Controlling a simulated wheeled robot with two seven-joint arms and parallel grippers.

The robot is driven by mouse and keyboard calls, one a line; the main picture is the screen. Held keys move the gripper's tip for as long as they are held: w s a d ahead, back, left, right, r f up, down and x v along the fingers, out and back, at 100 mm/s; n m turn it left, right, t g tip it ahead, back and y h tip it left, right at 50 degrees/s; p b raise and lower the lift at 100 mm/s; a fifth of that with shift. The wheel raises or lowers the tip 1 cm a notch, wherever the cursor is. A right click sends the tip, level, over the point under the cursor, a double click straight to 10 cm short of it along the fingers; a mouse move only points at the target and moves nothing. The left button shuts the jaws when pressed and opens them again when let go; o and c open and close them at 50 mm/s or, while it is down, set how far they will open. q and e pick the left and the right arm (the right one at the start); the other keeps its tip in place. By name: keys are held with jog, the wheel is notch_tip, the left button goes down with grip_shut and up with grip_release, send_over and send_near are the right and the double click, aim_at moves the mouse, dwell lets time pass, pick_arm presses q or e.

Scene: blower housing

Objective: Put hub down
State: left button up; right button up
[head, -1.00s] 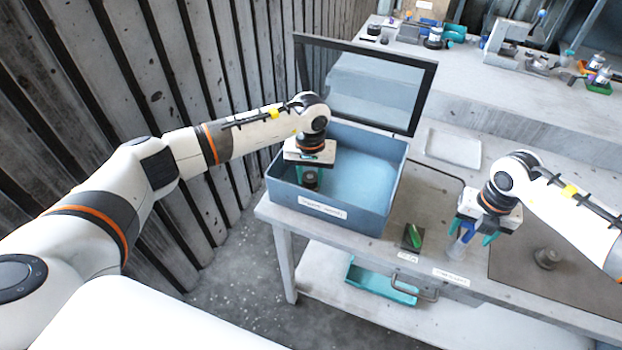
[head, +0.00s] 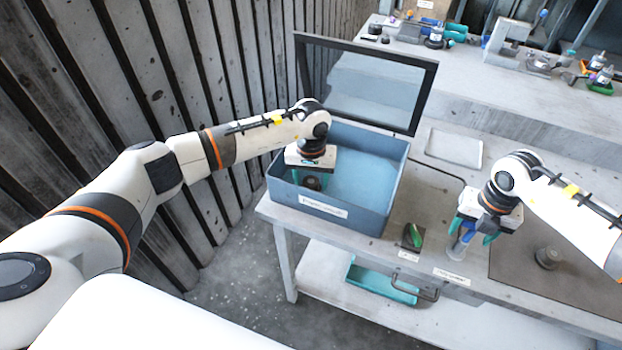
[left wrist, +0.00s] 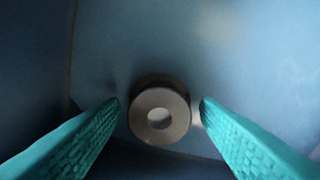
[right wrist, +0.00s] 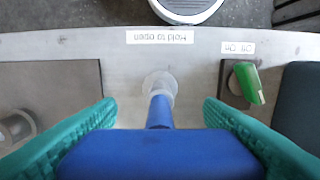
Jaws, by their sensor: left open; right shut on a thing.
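The hub (head: 313,184), a grey-brown ring with a central hole, stands in the blue bin (head: 330,212), near its left wall. In the left wrist view the hub (left wrist: 160,98) sits between two green fingers, with a visible gap on each side. My left gripper (head: 312,177) is open above and around it, inside the bin. My right gripper (head: 471,234) is shut on a blue-handled lever (right wrist: 160,150) at the bench's front edge, by a label reading "Hold to open". The bin's framed clear lid (head: 372,85) stands raised. The hub's underside is hidden.
A green switch (head: 415,237) sits on the bench between the bin and the lever. A dark mat (head: 520,275) with a grey round part (head: 548,258) lies at the right. An empty pale tray (head: 454,149) is behind. The bin's right half is clear.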

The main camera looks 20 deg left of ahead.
aim_at(311, 181)
pick_arm(q)
notch_tip(311, 181, up, 12)
dwell(0.4)
pick_arm(e)
jog(key=shift+w+r, duration=0.2)
jog(key=shift+r, duration=2.3)
pick_arm(q)
jog(key=shift+w, duration=0.1)
pick_arm(e)
jog(key=o, duration=0.8)
jog(key=shift+o, duration=1.3)
jog(key=shift+s, duration=0.1)
jog(key=shift+f, duration=0.15)
